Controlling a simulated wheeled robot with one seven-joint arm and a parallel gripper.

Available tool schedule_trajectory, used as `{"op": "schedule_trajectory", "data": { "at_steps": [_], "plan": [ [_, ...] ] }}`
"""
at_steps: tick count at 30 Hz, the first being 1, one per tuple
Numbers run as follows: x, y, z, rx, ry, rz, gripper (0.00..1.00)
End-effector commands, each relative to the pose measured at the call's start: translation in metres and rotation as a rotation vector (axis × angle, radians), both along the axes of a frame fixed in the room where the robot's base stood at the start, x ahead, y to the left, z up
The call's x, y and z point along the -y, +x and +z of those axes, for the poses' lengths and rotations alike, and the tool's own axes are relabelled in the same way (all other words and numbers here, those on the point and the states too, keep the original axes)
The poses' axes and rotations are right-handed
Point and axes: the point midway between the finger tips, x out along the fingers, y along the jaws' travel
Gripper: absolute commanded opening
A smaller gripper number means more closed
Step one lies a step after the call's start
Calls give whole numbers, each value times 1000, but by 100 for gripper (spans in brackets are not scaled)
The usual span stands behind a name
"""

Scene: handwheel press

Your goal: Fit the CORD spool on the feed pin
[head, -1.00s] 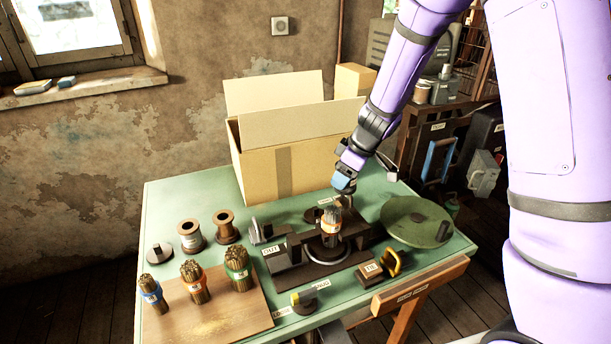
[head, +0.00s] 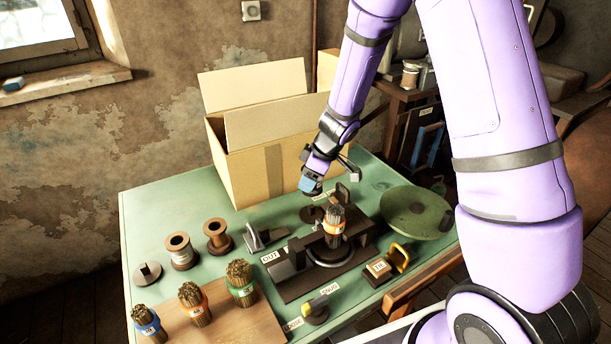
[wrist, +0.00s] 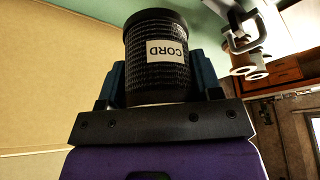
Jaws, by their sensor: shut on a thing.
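My gripper (head: 311,188) hangs over the back of the green table, just in front of the cardboard box. It is shut on the CORD spool (wrist: 157,75), a black ribbed spool with a white CORD label that reads upside down in the wrist view. The blue fingers grip its two sides. The spool is not clearly visible in the head view. A dark round base (head: 312,214) lies below the gripper, behind the press; I cannot tell if it carries the feed pin. Another round base with a short upright post (head: 147,271) stands at the table's left.
The press (head: 325,257) holds an orange-banded bundle. Two brown spools (head: 181,257) stand at left, behind a board with several banded bundles. An open cardboard box (head: 245,165) is at the back and a green round pan (head: 416,212) at the right. A grey bracket (head: 264,237) stands left of the press.

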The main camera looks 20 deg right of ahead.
Motion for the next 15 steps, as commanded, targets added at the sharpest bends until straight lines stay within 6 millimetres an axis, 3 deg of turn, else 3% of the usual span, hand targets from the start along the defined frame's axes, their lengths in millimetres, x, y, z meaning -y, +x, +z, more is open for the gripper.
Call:
{"op": "schedule_trajectory", "data": {
  "at_steps": [15],
  "plan": [
    [0, 0, -28, -2, 0, -1, 32]
  ]
}}
